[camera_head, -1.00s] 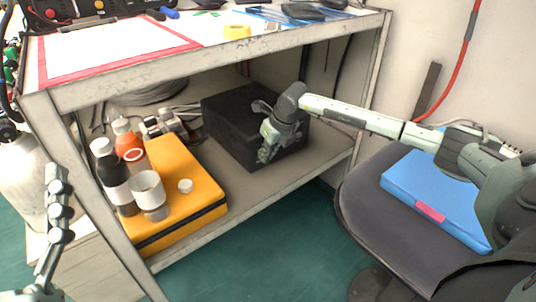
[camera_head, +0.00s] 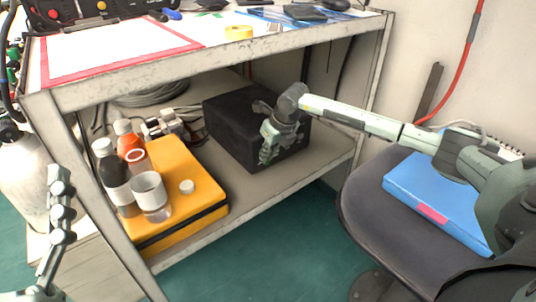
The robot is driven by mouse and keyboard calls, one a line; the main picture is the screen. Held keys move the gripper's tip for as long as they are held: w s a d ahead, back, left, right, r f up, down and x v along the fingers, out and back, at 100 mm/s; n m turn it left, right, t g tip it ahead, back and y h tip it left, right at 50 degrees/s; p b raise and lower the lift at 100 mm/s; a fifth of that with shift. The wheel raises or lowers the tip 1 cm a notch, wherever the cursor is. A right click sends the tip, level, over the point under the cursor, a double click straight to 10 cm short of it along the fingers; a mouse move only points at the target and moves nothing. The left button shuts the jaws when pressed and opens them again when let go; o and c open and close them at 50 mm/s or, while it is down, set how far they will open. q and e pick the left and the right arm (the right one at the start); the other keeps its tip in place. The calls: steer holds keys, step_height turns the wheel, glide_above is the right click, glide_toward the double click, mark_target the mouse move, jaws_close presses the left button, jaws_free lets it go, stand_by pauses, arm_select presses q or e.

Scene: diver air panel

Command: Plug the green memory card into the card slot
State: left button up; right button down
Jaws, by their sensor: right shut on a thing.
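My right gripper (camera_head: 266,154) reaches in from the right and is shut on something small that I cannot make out. It is in front of the black box (camera_head: 232,122) on the lower shelf, overlapping the box's right part. I cannot tell whether it touches the box. I cannot make out the green memory card or the card slot. Small green pieces (camera_head: 211,14) lie on the tabletop at the back. Jointed grey parts that look like mine stand at the lower left, but I cannot tell the state of my left gripper there.
A yellow case (camera_head: 190,180) on the shelf's left carries bottles (camera_head: 114,180) and cups (camera_head: 150,194). The table edge (camera_head: 200,64) overhangs the shelf. A chair (camera_head: 365,205) with a blue box (camera_head: 430,195) stands at the right. The shelf's front right is clear.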

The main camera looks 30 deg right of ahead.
steer(key=shift+w, duration=0.55)
stand_by(0.8)
steer(key=c, duration=1.6)
jaws_free()
steer(key=v, duration=1.2)
steer(key=shift+r, duration=0.1)
